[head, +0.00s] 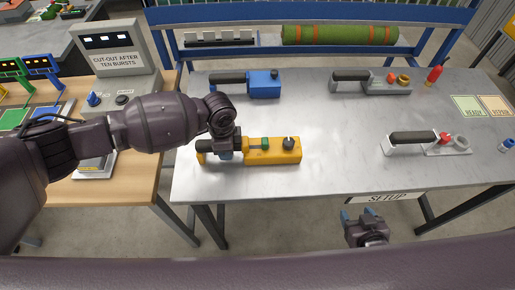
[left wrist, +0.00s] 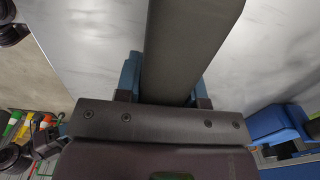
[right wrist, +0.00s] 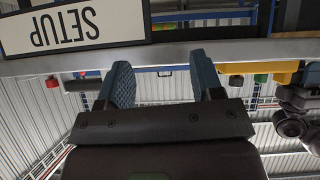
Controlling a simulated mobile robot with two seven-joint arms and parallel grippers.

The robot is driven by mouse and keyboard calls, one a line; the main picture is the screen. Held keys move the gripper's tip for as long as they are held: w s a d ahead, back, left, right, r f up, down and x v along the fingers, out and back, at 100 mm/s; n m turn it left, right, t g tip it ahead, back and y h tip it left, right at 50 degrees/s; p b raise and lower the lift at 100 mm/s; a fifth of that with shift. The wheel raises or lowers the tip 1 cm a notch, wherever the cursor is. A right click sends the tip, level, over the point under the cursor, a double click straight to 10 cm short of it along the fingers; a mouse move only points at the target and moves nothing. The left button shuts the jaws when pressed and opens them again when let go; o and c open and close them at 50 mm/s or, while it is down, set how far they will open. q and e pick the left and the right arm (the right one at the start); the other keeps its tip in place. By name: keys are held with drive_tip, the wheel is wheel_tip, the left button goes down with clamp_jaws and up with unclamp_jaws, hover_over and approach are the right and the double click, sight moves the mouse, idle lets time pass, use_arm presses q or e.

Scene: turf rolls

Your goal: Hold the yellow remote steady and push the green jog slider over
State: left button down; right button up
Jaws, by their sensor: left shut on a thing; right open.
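The yellow remote (head: 280,156) lies on the metal table near its front left edge, with a green jog slider (head: 265,142) and a dark knob (head: 289,143) on top. My left gripper (head: 226,150) is shut on the remote's dark handle, which also shows between the fingers in the left wrist view (left wrist: 188,45). The wrist covers part of the handle. My right gripper (head: 362,216) is open and empty, in front of and below the table's front edge by the SETUP sign. Its parted blue fingers show in the right wrist view (right wrist: 165,82).
On the metal table (head: 340,160) are a blue remote (head: 264,84) behind, and grey handled units at back right (head: 372,80) and right (head: 412,143). The SETUP sign (head: 387,197) hangs at the front edge. A green turf roll (head: 340,35) lies on the rear shelf. The table's middle is clear.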

idle(0.6)
